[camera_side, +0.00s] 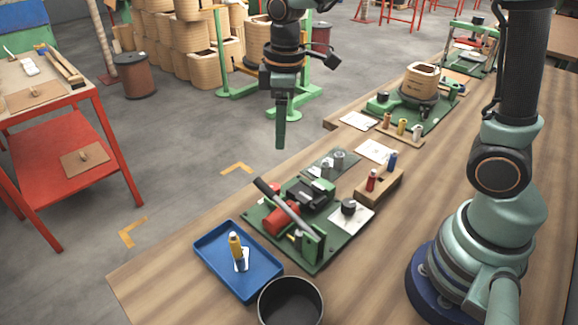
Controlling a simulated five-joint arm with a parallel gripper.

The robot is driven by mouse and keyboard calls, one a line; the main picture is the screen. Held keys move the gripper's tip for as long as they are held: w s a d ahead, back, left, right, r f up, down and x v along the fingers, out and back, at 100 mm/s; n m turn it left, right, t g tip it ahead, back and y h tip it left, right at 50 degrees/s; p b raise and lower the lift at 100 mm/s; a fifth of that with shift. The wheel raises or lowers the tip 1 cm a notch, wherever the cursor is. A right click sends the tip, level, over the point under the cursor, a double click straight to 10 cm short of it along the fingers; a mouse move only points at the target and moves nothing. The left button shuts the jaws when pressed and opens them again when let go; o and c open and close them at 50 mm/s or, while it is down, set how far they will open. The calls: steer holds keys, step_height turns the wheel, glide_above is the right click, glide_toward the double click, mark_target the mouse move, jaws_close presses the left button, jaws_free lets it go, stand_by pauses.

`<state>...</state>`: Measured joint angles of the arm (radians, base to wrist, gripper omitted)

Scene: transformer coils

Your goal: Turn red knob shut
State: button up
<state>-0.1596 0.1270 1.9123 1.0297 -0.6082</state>
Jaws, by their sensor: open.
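A green fixture (318,262) with a long lever stands on the wooden bench at the centre. It carries a red rounded part (281,221) at its front left and a smaller red part (273,189) behind the lever. I cannot tell which of these is the red knob, or how far it is turned. A black knob (348,207) sits on a white plate at the fixture's right. My gripper (281,140) hangs fingers down, well above and behind the fixture, touching nothing. Its fingers overlap from this side; it is open and empty.
A blue tray (211,261) with a yellow-topped item and a dark bin (291,302) stand in front of the fixture. A wooden block (365,195) with red and blue pieces stands to its right. A coil on a green stand (421,83) is farther back.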

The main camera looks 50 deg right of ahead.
mark_target(274, 187)
steer(key=shift+n+g, duration=0.4)
steer(key=shift+n, duration=0.3)
steer(key=f, duration=0.5)
steer(key=w+a+f, duration=0.1)
steer(key=f, duration=0.8)
steer(key=shift+w+a+f, duration=0.15)
steer(key=shift+f, duration=0.2)
jaws_close()
